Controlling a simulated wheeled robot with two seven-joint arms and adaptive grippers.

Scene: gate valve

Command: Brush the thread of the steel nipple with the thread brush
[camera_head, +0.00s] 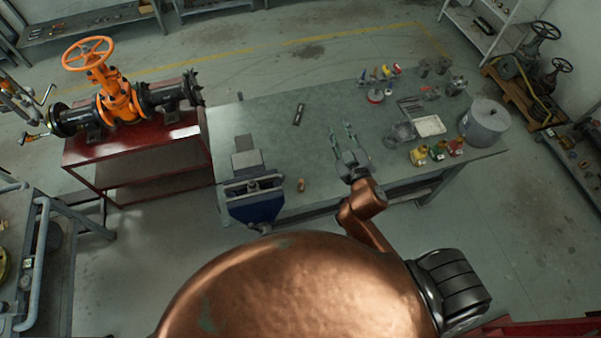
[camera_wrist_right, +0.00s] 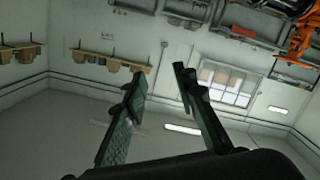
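My right gripper (camera_head: 342,129) is over the grey workbench, fingers spread and nothing between them. Its open fingers also show in the right wrist view (camera_wrist_right: 158,78), pointing at the room's walls. A blue vise (camera_head: 253,205) is fixed at the bench's front left. A small grey piece (camera_head: 253,186) shows at its jaws; it may be the steel nipple, but its thread is too small to make out. A narrow dark object (camera_head: 299,115) lies on the bench left of the gripper; I cannot tell whether it is the thread brush. My left gripper is not in view.
A small brass-coloured piece (camera_head: 301,185) stands right of the vise. A white tray (camera_head: 429,125), several small colored items and a grey canister (camera_head: 485,122) crowd the bench's right side. An orange gate valve (camera_head: 118,98) sits on a red stand (camera_head: 140,146) at left. The bench's middle is mostly clear.

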